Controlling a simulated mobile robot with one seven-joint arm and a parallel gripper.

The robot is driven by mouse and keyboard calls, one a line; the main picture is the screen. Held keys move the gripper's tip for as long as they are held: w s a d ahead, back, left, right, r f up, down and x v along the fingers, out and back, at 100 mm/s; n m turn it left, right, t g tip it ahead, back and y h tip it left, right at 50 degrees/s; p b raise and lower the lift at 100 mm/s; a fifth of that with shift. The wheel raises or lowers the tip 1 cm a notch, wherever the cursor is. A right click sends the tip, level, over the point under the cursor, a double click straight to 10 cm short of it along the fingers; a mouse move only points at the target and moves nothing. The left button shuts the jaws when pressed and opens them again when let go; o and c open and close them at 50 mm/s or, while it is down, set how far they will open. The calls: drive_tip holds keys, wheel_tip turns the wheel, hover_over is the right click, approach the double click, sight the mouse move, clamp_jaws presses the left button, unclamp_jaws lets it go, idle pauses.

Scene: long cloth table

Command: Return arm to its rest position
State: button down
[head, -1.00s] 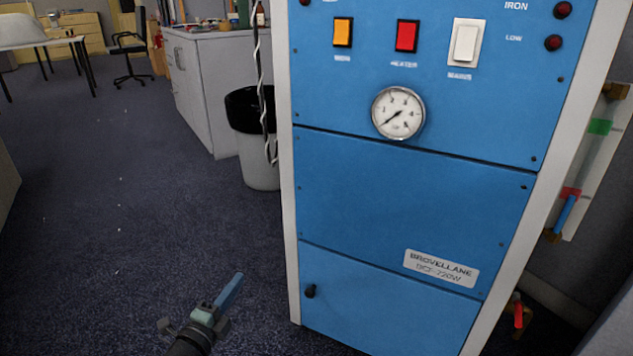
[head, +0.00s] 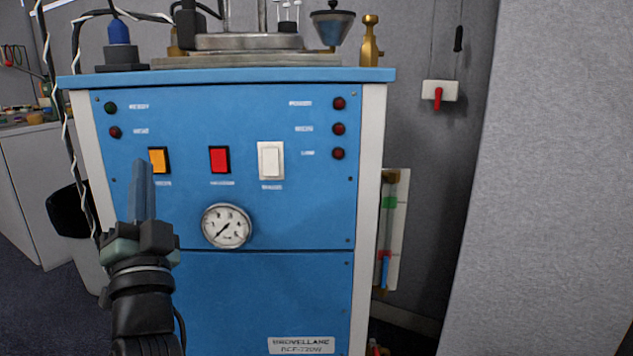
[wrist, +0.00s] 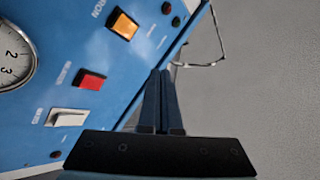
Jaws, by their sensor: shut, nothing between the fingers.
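My gripper (head: 143,190) is in the lower left of the head view, pointing up in front of the blue machine's panel. Its fingers are together and empty; they also show together in the wrist view (wrist: 162,100). The blue machine (head: 290,225) fills the middle of the head view. The fingertips overlap the panel just below the orange switch (head: 159,160) in the picture. I cannot tell whether they touch the panel. The red switch (head: 220,159), the white switch (head: 271,160) and the round gauge (head: 227,226) are to the right of the gripper.
Metal parts and a brass fitting (head: 370,42) stand on the machine's top. A dark bin (head: 70,212) and a grey cabinet (head: 33,185) are at the left. A grey partition (head: 560,180) stands close at the right. Dark floor shows at lower left.

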drive_tip(key=s+d+r+n+t+h+p, duration=0.2)
drive_tip(key=s+d+r+h+p, duration=0.25)
drive_tip(key=s+d+r, duration=0.7)
drive_tip(key=s+d+r+n+t+h+p, duration=0.3)
drive_tip(key=s+d+r+h, duration=0.4)
drive_tip(key=d+r, duration=0.75)
wheel_tip(320, 180, up, 37)
drive_tip(key=y+p, duration=0.1)
drive_tip(key=p, duration=3.6)
drive_tip(key=shift+a+g+y+p, duration=0.3)
drive_tip(key=shift+g+y, duration=0.05)
drive_tip(key=shift+g, duration=0.05)
drive_tip(key=shift+s, duration=0.1)
